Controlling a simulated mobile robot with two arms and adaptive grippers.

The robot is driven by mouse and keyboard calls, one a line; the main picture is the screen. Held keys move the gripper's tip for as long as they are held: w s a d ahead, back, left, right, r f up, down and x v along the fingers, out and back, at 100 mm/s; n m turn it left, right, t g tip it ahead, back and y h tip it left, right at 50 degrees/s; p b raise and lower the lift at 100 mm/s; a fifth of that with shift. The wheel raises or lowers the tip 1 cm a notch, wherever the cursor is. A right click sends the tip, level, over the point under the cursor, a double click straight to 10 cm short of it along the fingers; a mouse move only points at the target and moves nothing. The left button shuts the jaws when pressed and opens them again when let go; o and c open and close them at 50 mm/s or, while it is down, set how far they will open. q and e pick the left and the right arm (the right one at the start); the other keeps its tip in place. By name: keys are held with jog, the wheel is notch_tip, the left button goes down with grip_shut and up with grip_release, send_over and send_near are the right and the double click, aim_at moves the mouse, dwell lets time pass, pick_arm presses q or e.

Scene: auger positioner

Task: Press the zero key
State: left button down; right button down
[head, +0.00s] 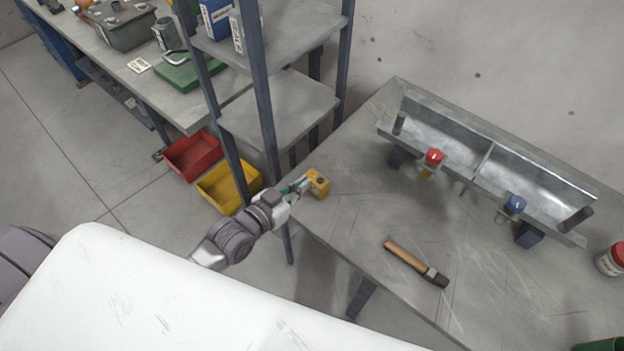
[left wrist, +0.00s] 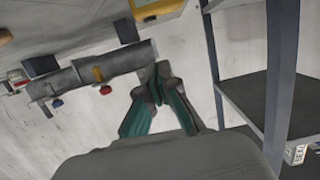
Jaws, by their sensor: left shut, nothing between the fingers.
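A small yellow box (head: 319,183) with dark marks on its face stands at the left edge of the grey table. I cannot make out a zero key on it. It also shows, cut off, at the top of the left wrist view (left wrist: 157,9). My left gripper (head: 306,184) is shut and empty, with its tips at the left side of the yellow box in the head view; I cannot tell whether they touch it. The shut fingers show in the left wrist view (left wrist: 162,70), apart from the box in the picture. My right gripper is not in view.
A metal trough (head: 490,160) with a red knob (head: 435,157) and a blue knob (head: 515,204) lies along the table's back. A brush (head: 415,263) lies nearer. A shelf rack (head: 280,107) stands close behind my left arm. The table's middle is clear.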

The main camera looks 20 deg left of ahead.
pick_arm(q)
jog(key=v, duration=0.4)
jog(key=shift+a+r+b, duration=0.1)
jog(key=shift+r+b, duration=0.05)
jog(key=shift+b, duration=0.2)
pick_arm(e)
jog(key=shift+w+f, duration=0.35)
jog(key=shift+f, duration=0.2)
